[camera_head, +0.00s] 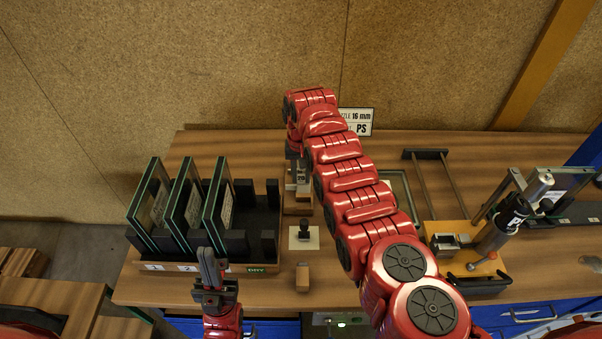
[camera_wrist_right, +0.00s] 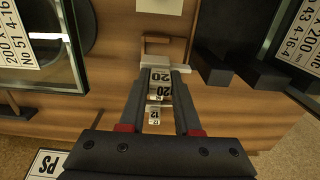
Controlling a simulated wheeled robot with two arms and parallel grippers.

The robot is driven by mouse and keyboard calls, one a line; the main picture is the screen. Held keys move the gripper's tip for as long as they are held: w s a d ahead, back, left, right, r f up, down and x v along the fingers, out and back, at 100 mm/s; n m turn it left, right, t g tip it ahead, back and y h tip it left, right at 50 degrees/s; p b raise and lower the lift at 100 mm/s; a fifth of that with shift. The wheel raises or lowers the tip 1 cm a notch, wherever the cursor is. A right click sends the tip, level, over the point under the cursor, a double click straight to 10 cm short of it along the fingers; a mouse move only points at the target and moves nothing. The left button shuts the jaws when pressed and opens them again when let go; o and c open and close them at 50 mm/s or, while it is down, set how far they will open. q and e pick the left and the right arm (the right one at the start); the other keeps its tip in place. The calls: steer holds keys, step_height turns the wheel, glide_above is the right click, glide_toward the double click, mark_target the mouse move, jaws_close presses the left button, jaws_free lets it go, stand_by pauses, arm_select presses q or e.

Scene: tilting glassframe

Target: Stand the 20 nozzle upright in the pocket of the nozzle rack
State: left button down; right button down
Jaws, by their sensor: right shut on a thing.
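My right gripper (camera_wrist_right: 160,82) points down over the back middle of the table and is shut on the 20 nozzle (camera_wrist_right: 159,75), a small metallic piece with a "20" label between the fingertips. Another "20" label and a "12" label (camera_wrist_right: 154,115) show just behind it, low between the fingers. The nozzle rack (camera_head: 297,209) is a small wooden stand below this gripper, partly hidden by the arm. I cannot tell whether the nozzle touches the rack or its pocket. My left gripper (camera_head: 211,268) looks shut and empty, near the table's front left edge.
A black rack with upright glass frames (camera_head: 190,205) stands at left. A white plate with a black knob (camera_head: 303,238) and a small wooden block (camera_head: 302,277) lie in front. A sign reading "PS" (camera_head: 357,122) stands behind. A yellow-based fixture (camera_head: 465,255) is at right.

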mark_target(301, 182)
steer(key=shift+f+b, duration=1.8)
steer(key=shift+f, duration=0.75)
steer(key=shift+b, duration=0.3)
steer(key=shift+f+b, duration=1.5)
steer(key=shift+f, duration=0.25)
steer(key=c, duration=0.5)
jaws_free()
steer(key=shift+r, duration=0.1)
